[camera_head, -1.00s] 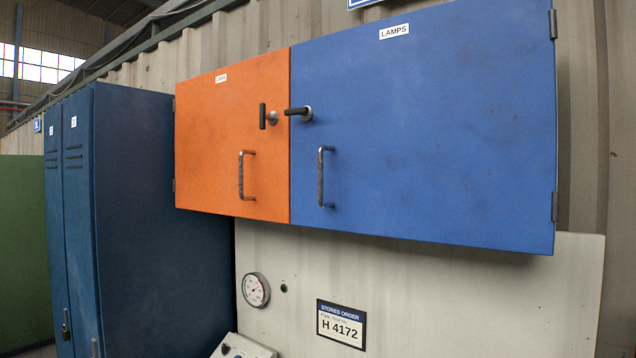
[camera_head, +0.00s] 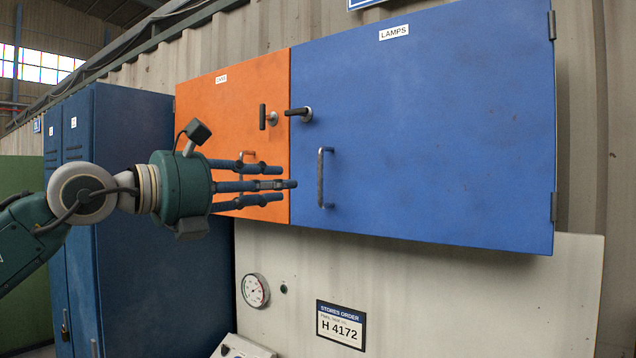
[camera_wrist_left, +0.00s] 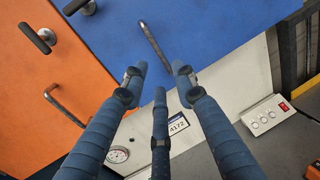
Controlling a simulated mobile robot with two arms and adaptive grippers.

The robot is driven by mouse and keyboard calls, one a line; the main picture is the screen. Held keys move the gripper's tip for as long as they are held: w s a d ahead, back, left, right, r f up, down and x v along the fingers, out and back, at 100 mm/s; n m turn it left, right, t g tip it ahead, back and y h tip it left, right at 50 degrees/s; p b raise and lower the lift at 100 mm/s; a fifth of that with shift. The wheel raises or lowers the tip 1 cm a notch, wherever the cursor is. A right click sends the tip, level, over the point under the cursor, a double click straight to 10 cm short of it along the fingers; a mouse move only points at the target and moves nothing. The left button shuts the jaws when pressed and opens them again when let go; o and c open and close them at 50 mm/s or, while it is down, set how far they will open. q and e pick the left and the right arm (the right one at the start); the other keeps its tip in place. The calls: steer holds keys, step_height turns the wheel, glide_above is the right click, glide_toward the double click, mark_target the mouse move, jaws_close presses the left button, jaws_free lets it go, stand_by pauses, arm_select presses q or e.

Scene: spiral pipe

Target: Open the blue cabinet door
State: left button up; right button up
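The blue cabinet door (camera_head: 430,130), labelled LAMPS, is closed, with hinges on its right edge. Its metal bar handle (camera_head: 321,177) stands near the left edge, below a black lever latch (camera_head: 299,112) that points left. My left gripper (camera_head: 290,185) reaches in from the left in front of the orange door, its fingertips just left of the bar handle. In the left wrist view its three fingers (camera_wrist_left: 158,85) are spread with nothing between them, and the blue door's bar handle (camera_wrist_left: 155,46) lies beyond the fingertips, apart from them. My right gripper is not in view.
The closed orange door (camera_head: 225,130) is left of the blue one, with its own latch (camera_head: 267,116) and a handle partly hidden by my fingers. Tall dark blue lockers (camera_head: 150,270) stand at the left. A pale panel with a gauge (camera_head: 255,290) is below.

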mark_target(319, 200)
arm_select(q)
steer(key=p+x, duration=0.2)
steer(key=x, duration=0.3)
steer(key=p+x, duration=0.3)
steer(key=x, duration=0.2)
steer(key=shift+w+r, duration=0.1)
steer(key=shift+r, duration=0.1)
steer(key=shift+w+d+f, duration=0.2)
steer(key=shift+w+d, duration=0.05)
steer(key=shift+w, duration=0.1)
jaws_close()
